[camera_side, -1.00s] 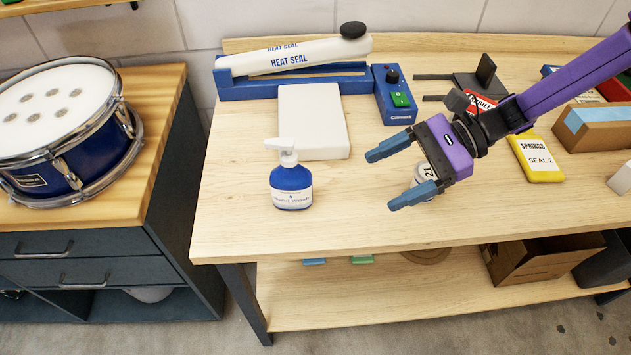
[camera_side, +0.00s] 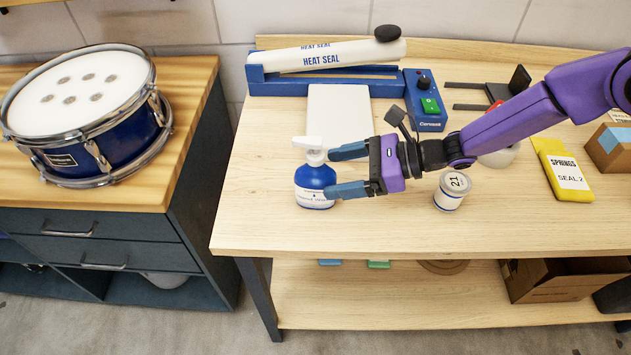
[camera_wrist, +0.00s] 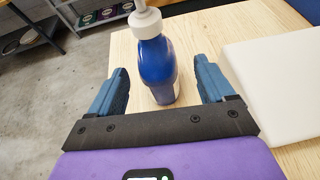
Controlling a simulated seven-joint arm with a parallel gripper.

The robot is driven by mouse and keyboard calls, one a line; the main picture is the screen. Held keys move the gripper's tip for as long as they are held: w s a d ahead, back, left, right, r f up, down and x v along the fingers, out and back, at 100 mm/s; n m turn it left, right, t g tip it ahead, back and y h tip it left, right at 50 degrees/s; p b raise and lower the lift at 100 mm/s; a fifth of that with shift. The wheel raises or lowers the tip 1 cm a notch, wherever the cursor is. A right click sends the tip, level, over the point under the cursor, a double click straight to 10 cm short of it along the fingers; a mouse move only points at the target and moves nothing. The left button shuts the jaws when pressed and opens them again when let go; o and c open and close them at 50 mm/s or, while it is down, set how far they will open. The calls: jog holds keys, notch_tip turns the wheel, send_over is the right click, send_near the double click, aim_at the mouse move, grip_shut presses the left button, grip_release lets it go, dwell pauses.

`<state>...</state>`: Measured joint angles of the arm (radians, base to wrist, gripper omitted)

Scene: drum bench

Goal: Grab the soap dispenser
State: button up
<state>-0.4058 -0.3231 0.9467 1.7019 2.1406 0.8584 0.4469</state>
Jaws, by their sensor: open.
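The soap dispenser (camera_side: 314,184) is a blue bottle with a white pump top and a white label. It stands upright on the wooden bench, left of centre. My gripper (camera_side: 338,172) is open, and its blue fingers reach left toward the bottle at about body height. In the wrist view the soap dispenser (camera_wrist: 156,62) stands between and slightly beyond the two fingertips of my gripper (camera_wrist: 163,78), with a gap visible on each side. In the side view the fingers overlap part of the bottle's right side. I cannot tell whether a finger touches it.
A white slab (camera_side: 339,109) lies behind the dispenser, before the blue heat sealer (camera_side: 268,83). A white cup marked 21 (camera_side: 452,191) stands right, below my arm. A yellow packet (camera_side: 563,170) lies farther right. The bench's front-left area is clear.

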aim_at(306, 178)
jog(key=shift+s+r+x, duration=0.1)
jog(key=shift+s+x, duration=0.05)
jog(key=shift+x, duration=1.55)
jog(key=shift+s+r+x, duration=0.1)
jog(key=shift+s+x, duration=0.05)
jog(key=shift+x, duration=1.5)
jog(key=shift+a, duration=0.1)
jog(key=c, duration=1.3)
jog(key=shift+o, duration=0.2)
jog(key=shift+r, duration=0.1)
